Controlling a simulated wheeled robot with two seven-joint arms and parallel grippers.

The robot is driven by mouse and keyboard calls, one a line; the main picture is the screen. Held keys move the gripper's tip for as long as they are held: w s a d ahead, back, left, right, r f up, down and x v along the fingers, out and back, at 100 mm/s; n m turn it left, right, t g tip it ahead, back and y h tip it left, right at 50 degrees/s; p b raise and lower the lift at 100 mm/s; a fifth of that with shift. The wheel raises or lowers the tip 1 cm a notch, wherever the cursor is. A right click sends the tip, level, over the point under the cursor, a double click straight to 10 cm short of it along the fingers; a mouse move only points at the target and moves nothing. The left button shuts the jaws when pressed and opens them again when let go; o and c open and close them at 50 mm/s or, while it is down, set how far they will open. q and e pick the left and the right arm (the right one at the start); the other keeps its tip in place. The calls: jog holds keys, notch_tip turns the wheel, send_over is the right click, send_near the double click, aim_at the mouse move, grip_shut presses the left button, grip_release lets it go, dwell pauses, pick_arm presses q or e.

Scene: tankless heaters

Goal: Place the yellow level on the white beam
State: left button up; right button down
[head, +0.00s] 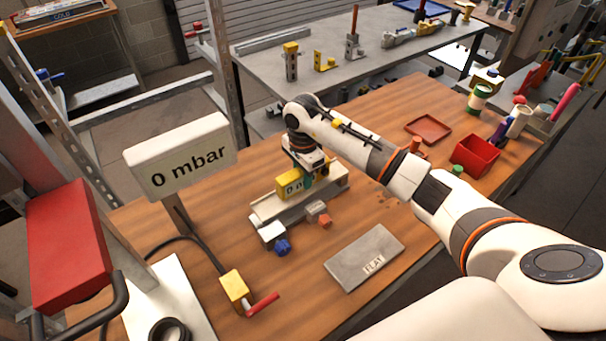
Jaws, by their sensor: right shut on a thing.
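The yellow level (288,188) is a short yellow block at the middle of the wooden bench. It sits at the top of the pale, whitish beam (268,208), roughly lined up with its length. Whether it rests fully on the beam or is held just above it, I cannot tell. My right gripper (306,178) points down from above and is shut on the level, with its fingers partly hiding the level's right part. My left gripper is out of view.
White, grey, blue and orange fittings (282,246) lie in front of the beam. A grey lettered plate (365,258) lies nearer. A "0 mbar" display (180,155) stands at left. A red bin (474,156) and red tray (428,129) are at right. Bare bench lies around the plate.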

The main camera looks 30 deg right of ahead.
jog(key=shift+f, duration=0.55)
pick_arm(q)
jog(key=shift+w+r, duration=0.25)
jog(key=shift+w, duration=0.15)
pick_arm(e)
jog(key=shift+s, duration=0.1)
jog(key=shift+f, duration=0.15)
jog(key=c, duration=1)
grip_release()
jog(key=shift+c, duration=0.2)
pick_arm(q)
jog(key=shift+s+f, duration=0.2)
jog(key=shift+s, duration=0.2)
pick_arm(e)
jog(key=shift+r, duration=0.25)
